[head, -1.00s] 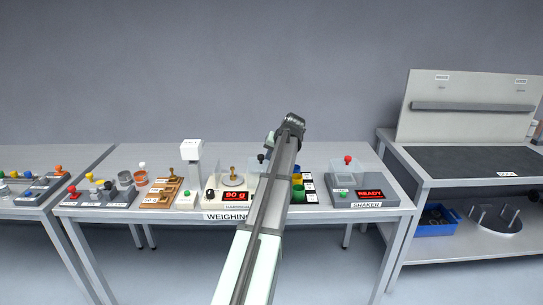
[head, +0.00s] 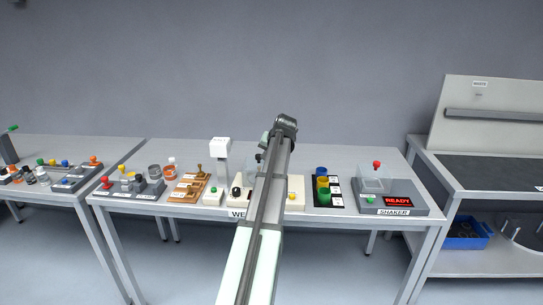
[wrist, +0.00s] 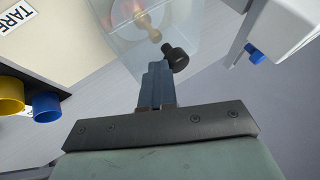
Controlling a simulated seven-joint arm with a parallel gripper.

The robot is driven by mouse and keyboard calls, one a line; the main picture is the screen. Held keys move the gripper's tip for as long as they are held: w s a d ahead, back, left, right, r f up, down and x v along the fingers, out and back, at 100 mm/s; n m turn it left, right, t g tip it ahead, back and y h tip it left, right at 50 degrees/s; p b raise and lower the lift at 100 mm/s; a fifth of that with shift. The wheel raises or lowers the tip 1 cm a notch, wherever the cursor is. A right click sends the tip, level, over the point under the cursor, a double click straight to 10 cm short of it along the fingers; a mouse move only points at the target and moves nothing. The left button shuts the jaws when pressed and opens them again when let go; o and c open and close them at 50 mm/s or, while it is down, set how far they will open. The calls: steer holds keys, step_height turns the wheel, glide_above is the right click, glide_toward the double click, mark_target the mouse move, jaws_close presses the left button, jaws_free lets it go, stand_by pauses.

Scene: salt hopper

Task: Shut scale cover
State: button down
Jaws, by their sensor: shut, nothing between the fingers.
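In the wrist view a clear scale cover (wrist: 140,35) with a black knob (wrist: 178,57) stands at the top middle. My gripper (wrist: 157,72) is shut and empty. Its fingertips are close beside the knob, overlapping it in the picture; I cannot tell whether they touch. The cream scale body (wrist: 70,45) with a TARE label lies at the upper left. In the head view my arm hides most of the scale (head: 295,190), including its display, and my fingertips are not clear. Whether the cover is fully shut is unclear.
In the wrist view a yellow cup (wrist: 10,95) and a blue cup (wrist: 46,106) are at left, and a white body (wrist: 290,25) with a blue knob at right. In the head view the white tower (head: 221,160) stands left of my arm and the shaker (head: 400,208) at right.

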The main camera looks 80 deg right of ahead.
steer(key=shift+w, duration=0.15)
steer(key=s+a+r, duration=0.5)
steer(key=s+r, duration=0.3)
steer(key=shift+a, duration=0.3)
steer(key=shift+w, duration=0.1)
